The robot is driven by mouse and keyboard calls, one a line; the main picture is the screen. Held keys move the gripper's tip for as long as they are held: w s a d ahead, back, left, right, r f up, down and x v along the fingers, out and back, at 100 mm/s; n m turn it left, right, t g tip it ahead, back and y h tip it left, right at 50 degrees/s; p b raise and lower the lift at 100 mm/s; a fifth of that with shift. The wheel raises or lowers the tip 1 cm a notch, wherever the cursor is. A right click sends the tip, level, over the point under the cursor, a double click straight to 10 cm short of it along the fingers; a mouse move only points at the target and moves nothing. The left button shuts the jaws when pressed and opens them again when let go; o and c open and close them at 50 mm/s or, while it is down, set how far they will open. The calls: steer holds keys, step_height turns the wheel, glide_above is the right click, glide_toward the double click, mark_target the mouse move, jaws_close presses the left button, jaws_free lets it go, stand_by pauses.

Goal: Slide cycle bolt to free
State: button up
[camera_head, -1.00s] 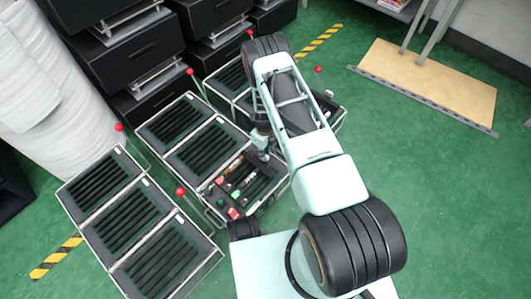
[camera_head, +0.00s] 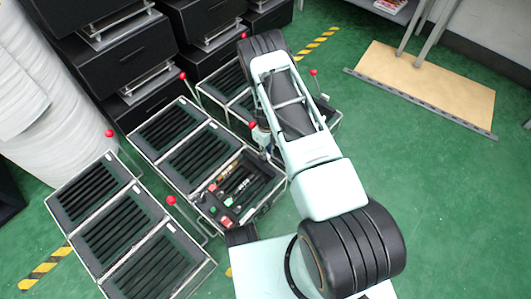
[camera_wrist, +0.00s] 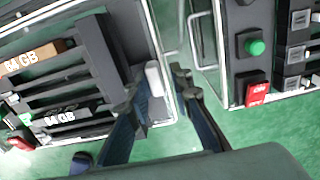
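No part is clearly marked as the cycle bolt, and I cannot tell which piece it is. In the wrist view, a small white rounded piece (camera_wrist: 153,79) sits at the edge of the left case, between my fingertips and nearer the left one. My gripper (camera_wrist: 156,88) is open, with its fingers apart over the gap between two cases. I cannot tell whether a finger touches the white piece. In the head view, the gripper end is mostly hidden behind my arm, beside an open case (camera_head: 267,205) holding small controls.
Right in the wrist view, another case has a green button (camera_wrist: 255,46) and a red rocker switch (camera_wrist: 257,94). A metal wire handle (camera_wrist: 202,40) stands in the gap. Several slotted cases with red-ball levers (camera_head: 171,200) stand nearby. Green floor (camera_head: 400,155) is clear at right.

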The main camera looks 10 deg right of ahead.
stand_by(0.3)
step_height(320, 180, up, 12)
stand_by(0.6)
steer(key=shift+r, duration=0.1)
stand_by(0.3)
